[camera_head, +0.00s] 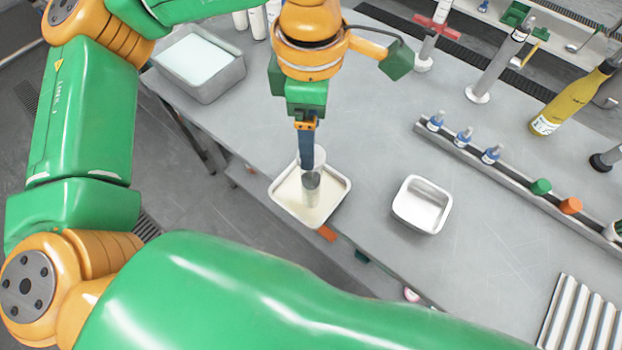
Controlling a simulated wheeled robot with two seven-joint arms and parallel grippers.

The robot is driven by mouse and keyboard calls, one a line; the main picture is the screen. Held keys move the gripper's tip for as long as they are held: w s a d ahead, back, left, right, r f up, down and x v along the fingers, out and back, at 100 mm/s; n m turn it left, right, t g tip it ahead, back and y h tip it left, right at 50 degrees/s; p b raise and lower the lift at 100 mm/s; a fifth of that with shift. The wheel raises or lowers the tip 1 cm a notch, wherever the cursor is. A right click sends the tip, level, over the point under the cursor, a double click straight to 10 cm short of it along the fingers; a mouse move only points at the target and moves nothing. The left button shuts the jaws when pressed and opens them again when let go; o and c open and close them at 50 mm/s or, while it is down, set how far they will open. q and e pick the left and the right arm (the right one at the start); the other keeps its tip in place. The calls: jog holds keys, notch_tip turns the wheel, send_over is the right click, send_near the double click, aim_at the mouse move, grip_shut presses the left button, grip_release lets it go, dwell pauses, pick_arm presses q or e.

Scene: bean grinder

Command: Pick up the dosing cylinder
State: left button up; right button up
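A small grey cylinder (311,190), which looks like the dosing cylinder, stands in a shallow metal tray (345,184) with cream-coloured contents at the table's front edge. My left gripper (307,166) points down over this tray, its dark blue fingers at the cylinder's top. The fingers are seen edge-on and overlap, so the gap between them and any grip on the cylinder are hidden. A pale round shape shows behind the fingers. My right gripper is not in view.
A larger grey tub (232,75) is at the back left. A rail (470,160) with small bottles, a tall cylinder on a foot (500,62) and a yellow bottle (572,100) are at the right. The table between is clear.

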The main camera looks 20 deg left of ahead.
pick_arm(q)
jog(key=shift+w+d, duration=0.1)
jog(key=c, duration=0.3)
grip_shut()
dwell(0.9)
